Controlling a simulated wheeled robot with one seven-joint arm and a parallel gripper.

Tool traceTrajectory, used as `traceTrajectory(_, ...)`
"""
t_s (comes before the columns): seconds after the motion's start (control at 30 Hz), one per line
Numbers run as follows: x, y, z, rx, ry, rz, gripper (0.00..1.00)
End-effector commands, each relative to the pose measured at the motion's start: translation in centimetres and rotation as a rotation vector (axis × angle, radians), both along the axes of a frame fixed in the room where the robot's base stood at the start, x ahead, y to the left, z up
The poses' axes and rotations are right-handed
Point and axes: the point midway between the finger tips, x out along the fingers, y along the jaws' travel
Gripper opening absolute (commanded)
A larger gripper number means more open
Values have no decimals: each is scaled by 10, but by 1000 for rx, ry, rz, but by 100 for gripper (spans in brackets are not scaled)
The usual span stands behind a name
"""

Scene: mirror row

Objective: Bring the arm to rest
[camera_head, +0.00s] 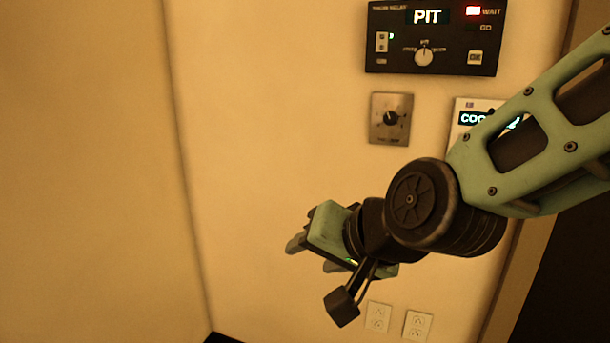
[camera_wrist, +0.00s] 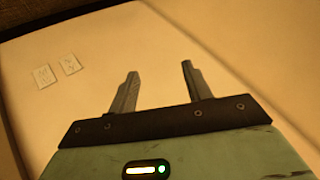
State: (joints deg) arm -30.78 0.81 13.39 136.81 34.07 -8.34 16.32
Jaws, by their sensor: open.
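My arm reaches in from the right side of the head view, with its green upper link and dark round joint in front of the wall. My gripper (camera_head: 305,252) points left in that view, clear of any object. In the wrist view my gripper (camera_wrist: 158,85) shows two grey fingers spread well apart with nothing between them. A small light strip and a green dot glow on its green housing. The fingertips are partly hidden by the housing in the head view.
A black panel (camera_head: 432,50) reads "PIT" with a red light beside "WAIT". Below are a metal dial plate (camera_head: 391,119) and a white unit (camera_head: 462,117), partly covered by my arm. Two outlets (camera_head: 378,316) (camera_head: 417,325) sit low. The wall's left part is bare.

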Motion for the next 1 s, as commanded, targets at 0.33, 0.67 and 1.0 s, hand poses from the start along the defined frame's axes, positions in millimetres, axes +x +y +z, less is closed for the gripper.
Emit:
traceTrajectory(0.33, -132, -78, -72, -549, 290, 598, 49)
traceTrajectory(0.67, -168, -123, -38, -735, 402, 773, 49)
traceTrajectory(1.0, -168, -122, 50, -731, 403, 768, 49)
